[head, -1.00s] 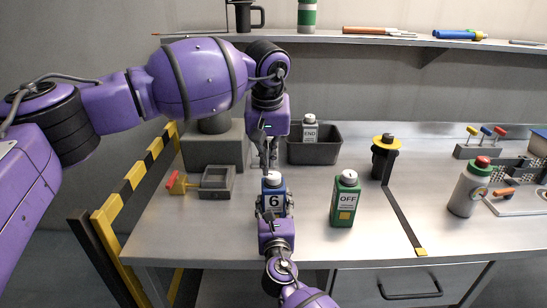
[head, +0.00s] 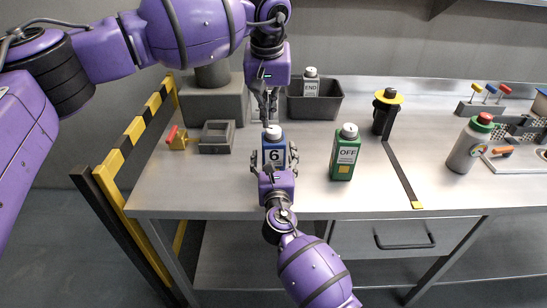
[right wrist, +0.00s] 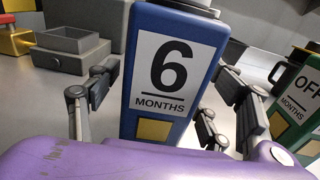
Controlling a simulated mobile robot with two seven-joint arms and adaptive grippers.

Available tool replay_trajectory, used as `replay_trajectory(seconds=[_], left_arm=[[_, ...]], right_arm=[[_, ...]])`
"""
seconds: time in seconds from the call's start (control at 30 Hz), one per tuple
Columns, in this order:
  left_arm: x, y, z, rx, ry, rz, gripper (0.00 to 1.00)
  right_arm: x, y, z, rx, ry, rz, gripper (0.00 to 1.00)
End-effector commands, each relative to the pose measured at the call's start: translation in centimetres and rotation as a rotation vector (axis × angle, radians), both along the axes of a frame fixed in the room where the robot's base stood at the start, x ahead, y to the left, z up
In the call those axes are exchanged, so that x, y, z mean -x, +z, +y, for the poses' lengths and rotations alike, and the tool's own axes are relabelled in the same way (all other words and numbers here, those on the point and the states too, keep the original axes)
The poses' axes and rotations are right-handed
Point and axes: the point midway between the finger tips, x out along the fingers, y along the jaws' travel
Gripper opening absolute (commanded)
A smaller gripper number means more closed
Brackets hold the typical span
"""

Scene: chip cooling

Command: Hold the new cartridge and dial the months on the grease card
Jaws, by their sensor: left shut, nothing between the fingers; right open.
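A blue cartridge (head: 274,155) with a white cap and a label reading "6 MONTHS" stands upright on the bench; it fills the middle of the right wrist view (right wrist: 172,72). My right gripper (head: 274,162) is open, with a finger on each side of this cartridge; in the right wrist view gaps show beside it. My left gripper (head: 267,119) is shut and empty, pointing down at the cap from just above; I cannot tell whether it touches. A green cartridge (head: 345,152) labelled "OFF" stands to the right. I cannot make out a grease card.
A dark bin (head: 328,106) behind holds a grey cartridge (head: 311,84) labelled "END". A grey open box (head: 216,138) lies left. A yellow-collared black holder (head: 385,112) and a red-capped grey bottle (head: 469,145) stand right. The front of the bench is clear.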

Motion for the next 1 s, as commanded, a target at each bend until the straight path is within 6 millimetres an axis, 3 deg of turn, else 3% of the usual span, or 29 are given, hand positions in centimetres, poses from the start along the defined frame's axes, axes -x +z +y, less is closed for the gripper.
replay_trajectory(seconds=[0.17, 0.27, 0.7, 1.0], left_arm=[[0.0, 0.0, 0.0, 0.0, 0.0, 0.0, 0.0], [0.0, 0.0, 0.0, 0.0, 0.0, 0.0, 0.0], [0.0, 0.0, 0.0, 0.0, 0.0, 0.0, 0.0], [0.0, 0.0, 0.0, 0.0, 0.0, 0.0, 0.0]], right_arm=[[0.5, 0.0, 0.0, 0.0, 0.001, -0.001, 0.73], [1.8, -0.1, -0.1, 0.0, 0.0, 0.0, 0.73], [10.4, -0.1, -0.6, -0.001, -0.001, 0.001, 0.73], [12.1, 0.0, -0.6, 0.0, 0.0, 0.0, 0.73]])
